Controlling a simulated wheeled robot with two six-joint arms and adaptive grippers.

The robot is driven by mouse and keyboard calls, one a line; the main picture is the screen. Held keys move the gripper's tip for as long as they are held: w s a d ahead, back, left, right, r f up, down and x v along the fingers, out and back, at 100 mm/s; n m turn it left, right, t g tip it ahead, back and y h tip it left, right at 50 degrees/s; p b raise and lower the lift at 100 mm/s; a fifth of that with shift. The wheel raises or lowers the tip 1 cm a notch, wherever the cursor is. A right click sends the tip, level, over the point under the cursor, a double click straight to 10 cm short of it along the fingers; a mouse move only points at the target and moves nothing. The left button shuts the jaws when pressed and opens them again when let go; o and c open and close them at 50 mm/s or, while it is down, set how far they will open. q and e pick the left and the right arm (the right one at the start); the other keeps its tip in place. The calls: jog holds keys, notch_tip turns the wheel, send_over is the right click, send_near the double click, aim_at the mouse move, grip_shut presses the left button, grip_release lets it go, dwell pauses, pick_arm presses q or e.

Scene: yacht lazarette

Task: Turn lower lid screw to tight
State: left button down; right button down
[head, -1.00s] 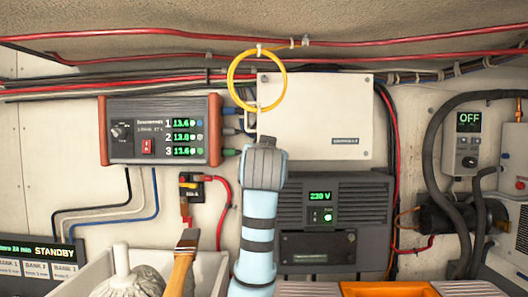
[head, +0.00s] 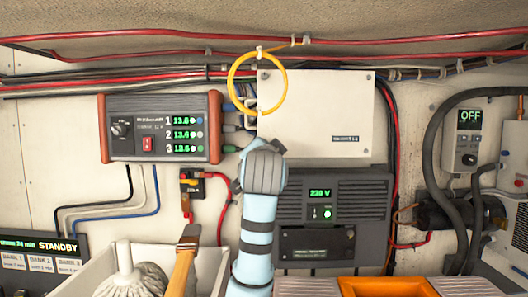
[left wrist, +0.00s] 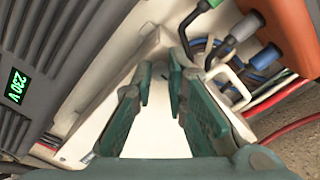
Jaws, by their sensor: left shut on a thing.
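A white box with a flat lid (head: 315,120) is fixed to the wall, and a small screw (head: 265,76) shows near its upper left corner. My left gripper (head: 258,152) is at the lid's lower left corner, and my wrist hides that corner. In the left wrist view the green fingers (left wrist: 175,78) are close together against the white box (left wrist: 118,110). My right gripper is not in view.
A battery charger (head: 160,128) with plugged cables is close on the left. A dark 230 V unit (head: 332,222) is just below right. A yellow cable loop (head: 234,72) hangs above.

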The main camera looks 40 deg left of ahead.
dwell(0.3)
pick_arm(q)
jog(key=c, duration=1.6)
grip_release()
jog(key=shift+o, duration=0.2)
jog(key=shift+s, duration=0.1)
jog(key=v, duration=1.2)
jog(key=shift+d, duration=0.15)
jog(key=shift+a, duration=0.25)
